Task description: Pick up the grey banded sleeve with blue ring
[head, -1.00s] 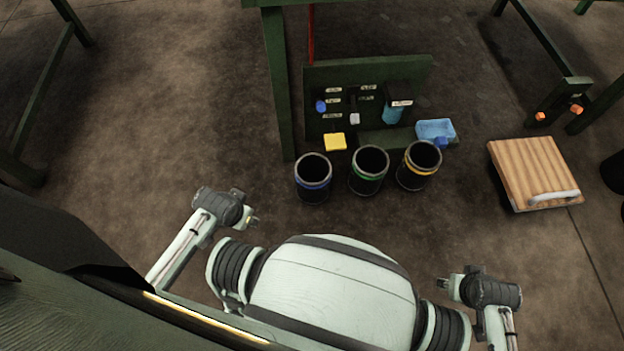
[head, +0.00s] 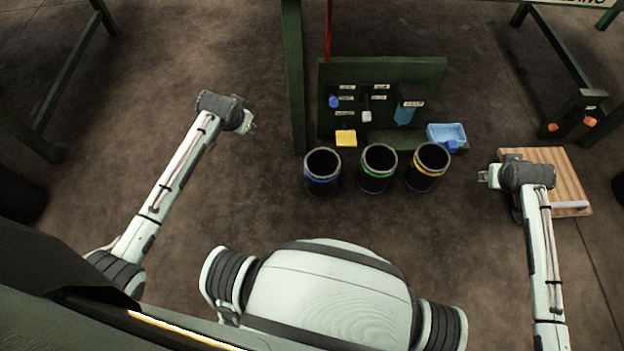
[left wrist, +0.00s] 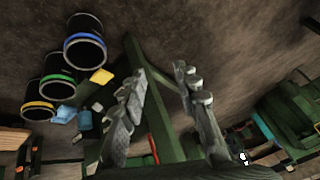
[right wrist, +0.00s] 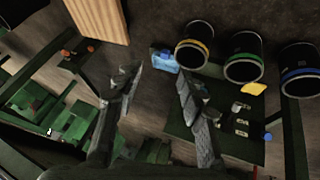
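The dark sleeve with the blue ring (head: 322,172) stands upright on the floor, leftmost of three in the head view. It also shows in the left wrist view (left wrist: 85,42) and at the right edge of the right wrist view (right wrist: 300,69). Beside it stand a green-ringed sleeve (head: 377,168) and a yellow-ringed sleeve (head: 428,167). My left gripper (head: 251,124) is to the left of the blue-ringed sleeve, apart from it; its fingers are spread and empty. My right gripper (head: 484,176) is right of the yellow-ringed sleeve, spread and empty.
A green board (head: 425,75) with small tools stands behind the sleeves. A yellow block (head: 346,138) and a blue tray (head: 446,132) are near it. A green post (head: 294,80) rises left of the board. A wooden platform (head: 568,178) lies under my right arm. Floor in front of the sleeves is clear.

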